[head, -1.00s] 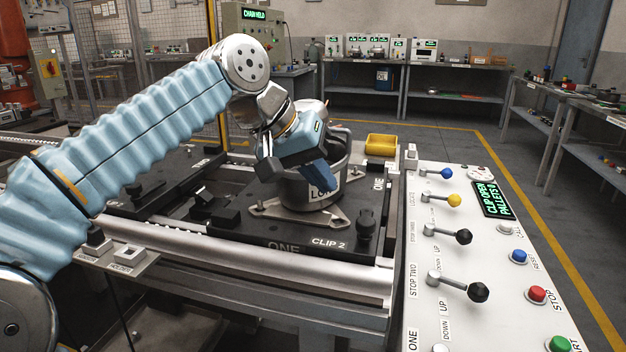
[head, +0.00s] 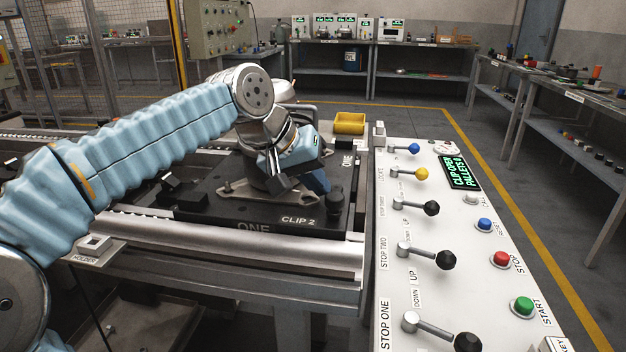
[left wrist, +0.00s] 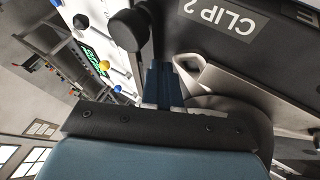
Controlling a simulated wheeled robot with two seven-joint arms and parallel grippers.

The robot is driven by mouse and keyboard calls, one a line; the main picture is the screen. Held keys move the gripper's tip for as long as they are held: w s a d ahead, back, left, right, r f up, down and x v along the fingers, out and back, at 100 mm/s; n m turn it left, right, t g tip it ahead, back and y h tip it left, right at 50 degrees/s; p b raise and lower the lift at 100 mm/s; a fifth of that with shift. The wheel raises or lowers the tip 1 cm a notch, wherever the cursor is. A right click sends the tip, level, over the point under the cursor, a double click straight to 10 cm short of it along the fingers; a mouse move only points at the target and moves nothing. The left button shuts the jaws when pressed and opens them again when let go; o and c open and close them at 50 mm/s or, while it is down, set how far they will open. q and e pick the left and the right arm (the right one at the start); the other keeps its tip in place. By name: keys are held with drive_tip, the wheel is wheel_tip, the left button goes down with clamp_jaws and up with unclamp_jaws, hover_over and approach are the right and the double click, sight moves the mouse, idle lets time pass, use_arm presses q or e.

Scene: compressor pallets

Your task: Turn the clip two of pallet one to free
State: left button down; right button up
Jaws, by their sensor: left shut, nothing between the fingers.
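Pallet one (head: 215,211) is a black plate marked ONE on the conveyor. It carries a grey compressor on a metal base plate (head: 232,190), mostly hidden behind my left arm. Clip two (head: 335,203) is a black knob at the pallet's near right corner, beside the CLIP 2 label (head: 298,219). It also shows in the left wrist view (left wrist: 128,30). My left gripper (head: 322,183) points down with blue fingers just behind and left of clip two. In the left wrist view the fingers (left wrist: 161,75) are together and empty, close to the clip. My right gripper is not in view.
A white control panel (head: 470,240) with several levers and buttons stands to the right; its display (head: 460,173) reads CLIP OPEN, PALLETS 0. A yellow bin (head: 349,123) sits behind the pallet. The conveyor's front rail (head: 230,250) runs nearest me.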

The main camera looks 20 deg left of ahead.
use_arm(q)
drive_tip(key=shift+w+d, duration=0.15)
drive_tip(key=shift+d, duration=0.2)
drive_tip(key=shift+r, duration=0.1)
drive_tip(key=p+v, duration=0.1)
drive_tip(key=v, duration=1.2)
drive_tip(key=shift+s+a+r+p, duration=0.2)
drive_tip(key=shift+s+r+p, duration=0.05)
drive_tip(key=shift+p, duration=0.1)
